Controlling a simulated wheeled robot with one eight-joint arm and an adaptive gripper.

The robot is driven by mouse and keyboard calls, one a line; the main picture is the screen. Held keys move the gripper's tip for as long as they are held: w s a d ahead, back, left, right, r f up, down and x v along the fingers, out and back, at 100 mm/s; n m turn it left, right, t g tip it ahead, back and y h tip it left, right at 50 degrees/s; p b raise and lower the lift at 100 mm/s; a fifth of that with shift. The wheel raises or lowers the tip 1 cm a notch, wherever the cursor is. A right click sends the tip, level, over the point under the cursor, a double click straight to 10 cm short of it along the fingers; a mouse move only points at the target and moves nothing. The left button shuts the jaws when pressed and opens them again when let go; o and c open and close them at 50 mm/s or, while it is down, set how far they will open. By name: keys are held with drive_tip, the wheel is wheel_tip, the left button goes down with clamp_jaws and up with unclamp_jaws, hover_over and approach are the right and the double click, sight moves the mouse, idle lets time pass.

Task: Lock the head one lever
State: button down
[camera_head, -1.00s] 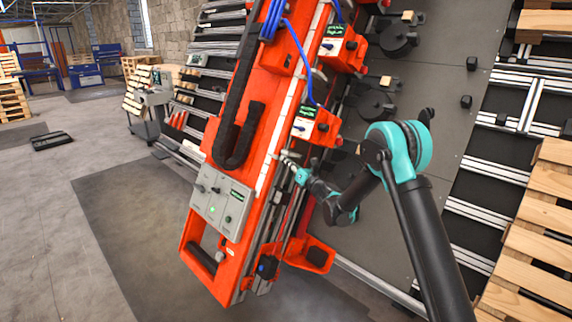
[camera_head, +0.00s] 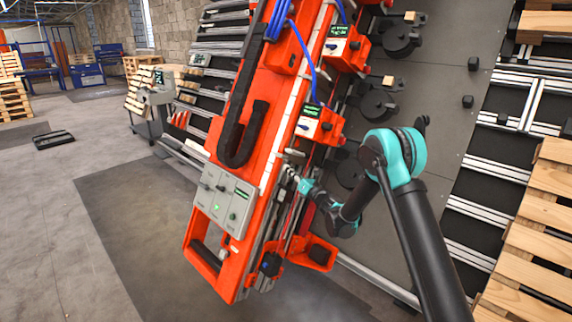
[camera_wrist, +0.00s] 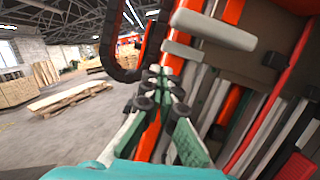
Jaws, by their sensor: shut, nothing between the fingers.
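The red gantry beam (camera_head: 262,95) slants through the middle of the head view. Two red head units with small displays, a lower one (camera_head: 318,124) and an upper one (camera_head: 345,45), sit on its right side. My gripper (camera_head: 289,172) is at the beam's right edge, below the lower unit. In the wrist view my gripper (camera_wrist: 162,72) has its fingertips together with nothing between them. A pale grey bar (camera_wrist: 212,29) lies just beyond and right of the tips, with a shorter bar (camera_wrist: 182,50) below it. I cannot tell which part is the head one lever, or whether the fingers touch a bar.
A grey control panel (camera_head: 222,198) with a green light is on the beam's lower end. A black cable chain (camera_head: 240,140) runs along the beam. Wooden pallets (camera_head: 530,245) stand at right. The floor at left (camera_head: 50,220) is mostly clear.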

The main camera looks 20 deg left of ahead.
drive_tip(key=v, duration=0.8)
drive_tip(key=shift+d, duration=0.15)
drive_tip(key=shift+s, duration=0.1)
drive_tip(key=s+d+r+n+g+h, duration=0.25)
drive_tip(key=s+d+n, duration=0.25)
drive_tip(key=d+n, duration=0.35)
drive_tip(key=s+d+r+n+g+h, duration=0.1)
drive_tip(key=s+d+n+h, duration=0.4)
drive_tip(key=d+n, duration=0.4)
drive_tip(key=s+d+f+n+h, duration=0.3)
drive_tip(key=s+d, duration=0.5)
drive_tip(key=d, duration=0.2)
drive_tip(key=s+d+f+n+g+h, duration=0.1)
drive_tip(key=s+d+f+n+h, duration=0.2)
drive_tip(key=s+d, duration=0.5)
drive_tip(key=s+d+f+n+g+h, duration=0.1)
drive_tip(key=s+d+f+n+h, duration=0.3)
drive_tip(key=s+d, duration=0.5)
drive_tip(key=d+n, duration=0.1)
drive_tip(key=d, duration=0.4)
drive_tip(key=shift+h, duration=0.35)
